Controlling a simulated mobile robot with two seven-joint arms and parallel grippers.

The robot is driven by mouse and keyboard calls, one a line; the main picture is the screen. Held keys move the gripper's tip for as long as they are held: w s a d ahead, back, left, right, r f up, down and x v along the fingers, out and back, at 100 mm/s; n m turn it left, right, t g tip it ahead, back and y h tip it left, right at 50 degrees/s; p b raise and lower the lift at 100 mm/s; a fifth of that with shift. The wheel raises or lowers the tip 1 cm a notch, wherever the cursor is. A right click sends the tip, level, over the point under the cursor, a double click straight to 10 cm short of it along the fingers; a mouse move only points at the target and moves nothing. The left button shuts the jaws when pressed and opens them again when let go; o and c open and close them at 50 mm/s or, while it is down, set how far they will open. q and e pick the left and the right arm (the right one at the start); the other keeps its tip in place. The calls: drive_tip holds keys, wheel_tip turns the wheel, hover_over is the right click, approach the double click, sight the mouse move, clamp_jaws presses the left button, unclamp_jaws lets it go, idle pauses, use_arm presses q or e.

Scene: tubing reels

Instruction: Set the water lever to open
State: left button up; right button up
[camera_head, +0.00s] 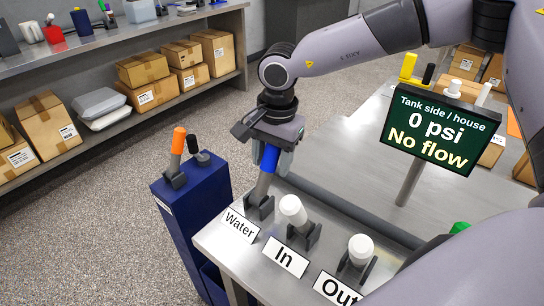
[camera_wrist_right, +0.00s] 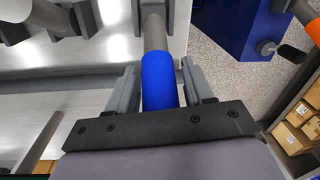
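The water lever (camera_head: 269,159) has a blue grip on a grey stem and rises from a dark bracket behind the "Water" label (camera_head: 240,225). It stands nearly upright in the head view, leaning slightly right. My right gripper (camera_head: 274,160) is over its top. In the right wrist view the blue grip (camera_wrist_right: 161,80) lies between the two fingers of my right gripper (camera_wrist_right: 161,85), one on each side. The fingers look apart, with at most narrow gaps to the grip; firm contact does not show. My left gripper is out of view.
White-capped "In" (camera_head: 293,210) and "Out" (camera_head: 360,248) levers stand right of the water lever on the metal bench. A blue cabinet (camera_head: 190,225) with orange and black levers stands left. The display (camera_head: 437,129) reads "0 psi, No flow". Shelved boxes (camera_head: 145,70) are behind.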

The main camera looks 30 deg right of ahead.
sight(262, 166)
clamp_jaws()
drive_tip(key=a+h+b, duration=0.1)
drive_tip(key=a+t+h+b, duration=0.1)
drive_tip(key=s+a+h+b, duration=0.1)
drive_tip(key=shift+r+h, duration=0.3)
drive_tip(key=shift+r, duration=0.05)
drive_tip(key=a+t+h+b, duration=0.1)
drive_tip(key=h, duration=0.1)
drive_tip(key=s+a+t+h+b, duration=0.1)
drive_tip(key=a+b, duration=0.1)
drive_tip(key=shift+s+h, duration=0.2)
drive_tip(key=shift+h, duration=0.2)
drive_tip(key=shift+s+a+t+h+b, duration=0.15)
drive_tip(key=shift+a+t+h+b, duration=0.2)
drive_tip(key=shift+h+b, duration=0.25)
drive_tip(key=shift+s+a+h+b, duration=0.15)
drive_tip(key=shift+a+h+b, duration=0.15)
drive_tip(key=shift+h+b, duration=0.1)
drive_tip(key=shift+f, duration=0.1)
